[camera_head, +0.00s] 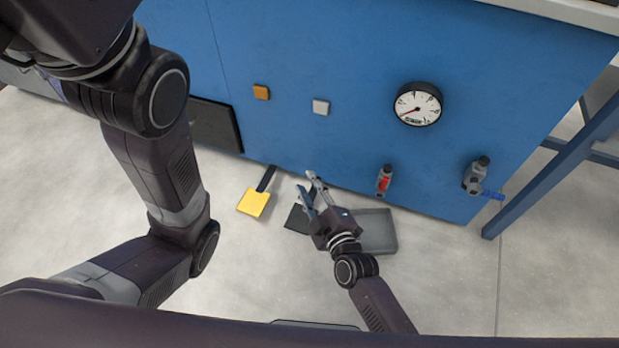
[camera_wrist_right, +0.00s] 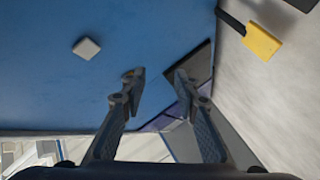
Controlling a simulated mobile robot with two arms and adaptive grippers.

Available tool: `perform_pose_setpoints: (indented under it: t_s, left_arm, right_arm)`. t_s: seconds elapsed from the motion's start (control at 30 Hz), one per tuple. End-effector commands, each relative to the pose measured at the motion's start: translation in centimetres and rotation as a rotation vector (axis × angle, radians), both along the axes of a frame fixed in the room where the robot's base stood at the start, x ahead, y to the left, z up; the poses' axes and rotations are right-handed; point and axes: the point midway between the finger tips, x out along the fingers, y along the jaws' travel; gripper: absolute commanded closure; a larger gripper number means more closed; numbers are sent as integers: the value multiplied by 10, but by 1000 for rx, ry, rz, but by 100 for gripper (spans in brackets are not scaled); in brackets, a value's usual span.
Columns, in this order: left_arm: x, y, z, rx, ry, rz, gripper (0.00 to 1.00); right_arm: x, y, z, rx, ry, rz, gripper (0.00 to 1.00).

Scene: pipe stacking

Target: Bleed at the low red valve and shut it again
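The low red valve (camera_head: 384,181) sits near the bottom of the blue panel, a grey fitting with a red handle. My right gripper (camera_head: 311,186) is low in front of the panel, left of the red valve and apart from it. Its two fingers are spread with nothing between them, as the right wrist view (camera_wrist_right: 155,88) also shows. The red valve does not show in the right wrist view. A grey tray (camera_head: 378,232) lies on the floor below the valve, partly behind my right gripper. My left arm crosses the left side; its gripper is out of view.
A round gauge (camera_head: 418,103) is above. A yellow dustpan-like thing (camera_head: 253,202) lies on the floor. A blue frame (camera_head: 550,176) stands right.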

Motion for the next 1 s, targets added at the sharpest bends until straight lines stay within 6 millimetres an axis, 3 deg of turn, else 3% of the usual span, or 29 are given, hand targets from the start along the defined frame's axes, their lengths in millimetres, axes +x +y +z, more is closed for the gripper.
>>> perform_pose_setpoints:
  t_s: [0.2,0.8,0.9,1.0]
  left_arm:
    - [0,0,11,0,0,0,73]
    - [1,0,10,0,1,0,73]
    - [7,0,5,-1,19,0,73]
    - [23,1,-9,-2,63,-2,73]
  right_arm:
    - [-11,13,-4,-113,6,70,72]
    - [-12,14,-5,-121,4,75,72]
    - [-8,10,11,-84,-19,52,72]
    - [0,-3,52,24,-80,-3,72]
